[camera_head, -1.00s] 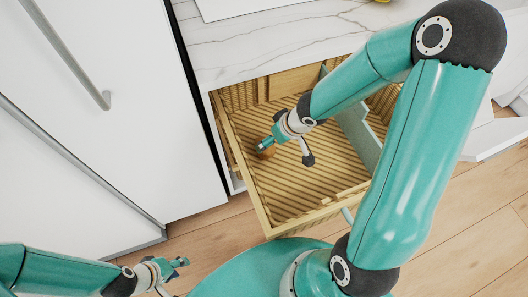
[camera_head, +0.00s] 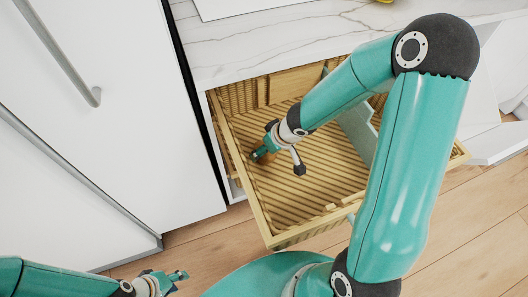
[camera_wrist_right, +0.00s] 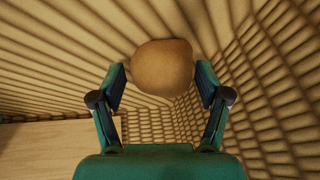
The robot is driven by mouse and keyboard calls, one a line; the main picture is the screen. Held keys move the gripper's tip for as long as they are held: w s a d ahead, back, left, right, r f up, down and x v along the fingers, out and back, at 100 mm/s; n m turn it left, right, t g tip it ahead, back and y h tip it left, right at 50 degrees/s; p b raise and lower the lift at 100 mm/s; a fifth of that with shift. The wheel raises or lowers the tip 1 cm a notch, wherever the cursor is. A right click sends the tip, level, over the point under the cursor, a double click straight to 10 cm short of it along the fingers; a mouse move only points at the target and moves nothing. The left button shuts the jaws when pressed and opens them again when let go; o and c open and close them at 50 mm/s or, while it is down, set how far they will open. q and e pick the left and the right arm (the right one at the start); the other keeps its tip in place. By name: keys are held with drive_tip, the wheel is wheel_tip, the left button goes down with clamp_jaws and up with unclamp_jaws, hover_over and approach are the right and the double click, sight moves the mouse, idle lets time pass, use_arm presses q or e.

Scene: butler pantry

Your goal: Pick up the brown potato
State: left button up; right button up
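The brown potato (camera_wrist_right: 163,67) shows in the right wrist view, between the two fingers of my right gripper (camera_wrist_right: 162,82). The fingers are spread, one on each side, with a thin gap at the left; contact is not clear. In the head view, my right gripper (camera_head: 262,152) reaches down into the left part of the open wooden drawer (camera_head: 315,185) and mostly hides the potato. My left gripper (camera_head: 176,281) is at the lower left edge, outside the drawer, its fingers apart and empty.
The drawer has ribbed wooden walls and a divider (camera_head: 358,130) at its right. A marble counter (camera_head: 260,45) lies above it. A white cabinet front (camera_head: 125,120) stands close at the left. Wooden floor (camera_head: 215,240) is clear in front.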

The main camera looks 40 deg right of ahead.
drive_tip(key=c, duration=0.9)
drive_tip(key=shift+r, duration=0.2)
